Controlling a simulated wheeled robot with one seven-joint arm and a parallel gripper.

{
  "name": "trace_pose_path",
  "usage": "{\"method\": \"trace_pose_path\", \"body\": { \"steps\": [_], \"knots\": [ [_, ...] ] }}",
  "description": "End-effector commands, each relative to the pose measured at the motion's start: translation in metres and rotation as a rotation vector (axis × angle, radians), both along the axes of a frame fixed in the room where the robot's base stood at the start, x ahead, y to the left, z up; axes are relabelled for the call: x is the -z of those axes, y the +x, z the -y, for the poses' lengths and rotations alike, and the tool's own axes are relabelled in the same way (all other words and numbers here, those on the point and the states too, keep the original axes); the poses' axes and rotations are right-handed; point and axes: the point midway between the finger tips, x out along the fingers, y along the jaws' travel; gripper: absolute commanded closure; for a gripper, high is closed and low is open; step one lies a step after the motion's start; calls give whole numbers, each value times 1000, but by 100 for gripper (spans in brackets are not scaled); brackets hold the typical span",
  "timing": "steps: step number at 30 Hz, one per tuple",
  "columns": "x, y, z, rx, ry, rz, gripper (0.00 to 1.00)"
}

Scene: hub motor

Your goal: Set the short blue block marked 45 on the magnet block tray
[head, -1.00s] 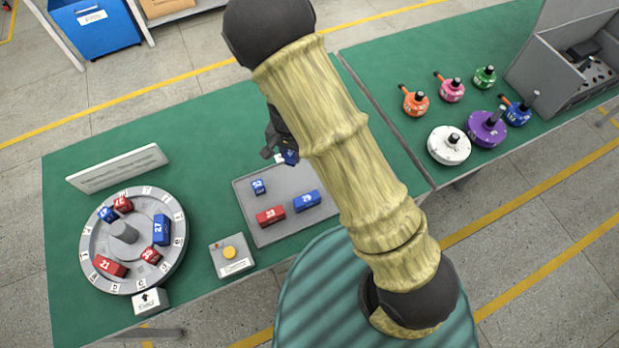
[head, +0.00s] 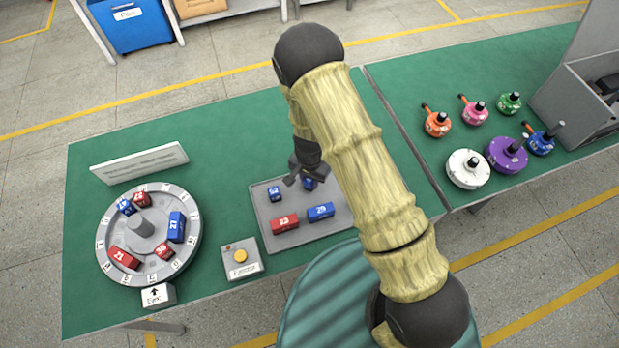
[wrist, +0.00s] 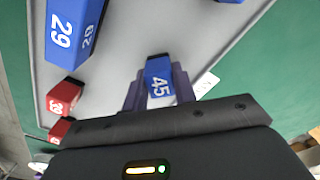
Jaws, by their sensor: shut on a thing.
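The short blue block marked 45 (wrist: 159,80) is between the fingers of my gripper (wrist: 157,92) in the wrist view, its number facing the camera. In the head view the block (head: 310,184) is partly hidden by my gripper (head: 301,180), at the back part of the grey magnet block tray (head: 301,235). The tray surface also shows around the block in the wrist view (wrist: 125,50). My gripper is shut on the block. I cannot tell whether the block's underside touches the tray.
On the tray are a small blue block (head: 275,194), a red block (head: 285,223) and a blue block marked 29 (head: 321,212). A round grey fixture (head: 188,250) with several blocks stands at left. A yellow-button box (head: 241,257) is beside the tray. Coloured hubs (head: 467,168) stand at right.

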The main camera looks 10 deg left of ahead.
Motion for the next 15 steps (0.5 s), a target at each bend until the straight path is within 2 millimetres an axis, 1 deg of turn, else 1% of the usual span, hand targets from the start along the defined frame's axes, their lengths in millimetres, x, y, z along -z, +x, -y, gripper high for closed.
{"method": "trace_pose_path", "body": {
  "steps": [12, 13, 15],
  "knots": [
    [7, 0, 0, -1, 1, 1, 99],
    [6, 0, 0, -1, 1, 1, 69],
    [5, 0, 0, -1, 1, 1, 55]
  ]
}}
